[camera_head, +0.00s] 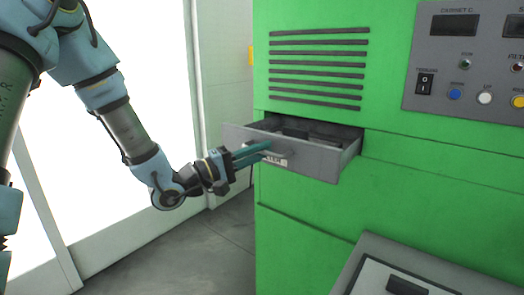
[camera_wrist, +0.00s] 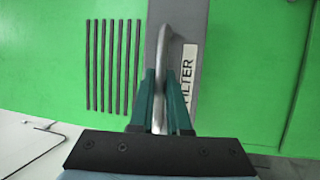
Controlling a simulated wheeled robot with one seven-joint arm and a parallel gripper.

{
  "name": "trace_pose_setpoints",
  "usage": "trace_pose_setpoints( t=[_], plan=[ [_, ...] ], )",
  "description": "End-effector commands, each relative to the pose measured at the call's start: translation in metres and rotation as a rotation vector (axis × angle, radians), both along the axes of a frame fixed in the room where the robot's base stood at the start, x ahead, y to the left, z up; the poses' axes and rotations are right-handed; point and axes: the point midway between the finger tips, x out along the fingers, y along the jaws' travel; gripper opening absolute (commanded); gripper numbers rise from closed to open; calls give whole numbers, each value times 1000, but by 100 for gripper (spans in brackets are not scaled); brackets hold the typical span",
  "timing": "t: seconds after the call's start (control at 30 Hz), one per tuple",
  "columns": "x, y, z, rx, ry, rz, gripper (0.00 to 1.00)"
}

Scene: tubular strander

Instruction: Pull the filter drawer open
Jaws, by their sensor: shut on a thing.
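The grey filter drawer (camera_head: 325,166) stands pulled out of the green cabinet, with its open top and dark contents showing in the head view. Its front carries a label reading FILTER (camera_wrist: 187,75) in the wrist view. The curved metal handle (camera_wrist: 162,62) runs between the teal fingers of my gripper (camera_wrist: 160,100), which is shut on it. In the head view my gripper (camera_head: 255,150) reaches the drawer front from the left. The handle is partly hidden by the fingers there.
The green cabinet (camera_head: 400,210) has dark vent slots (camera_head: 318,70) above the drawer and a grey control panel (camera_head: 470,60) at upper right. A grey box or console (camera_head: 375,250) stands at lower right. Floor (camera_head: 205,250) is clear left of the cabinet, beside a bright white door.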

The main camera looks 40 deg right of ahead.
Motion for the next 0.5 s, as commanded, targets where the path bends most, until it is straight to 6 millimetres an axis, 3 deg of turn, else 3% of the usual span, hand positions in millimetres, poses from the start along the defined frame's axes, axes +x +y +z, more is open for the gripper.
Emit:
trace_pose_setpoints(
  t=[0.1, 0.13, 0.2, 0.5],
  plan=[
    [0, 0, -1, 2, 0, 1, 0],
    [0, 0, -1, 2, 0, 1, 18],
    [0, 0, -1, 2, 0, 1, 26],
    [1, 2, -1, 1, 0, 1, 27]
  ],
)
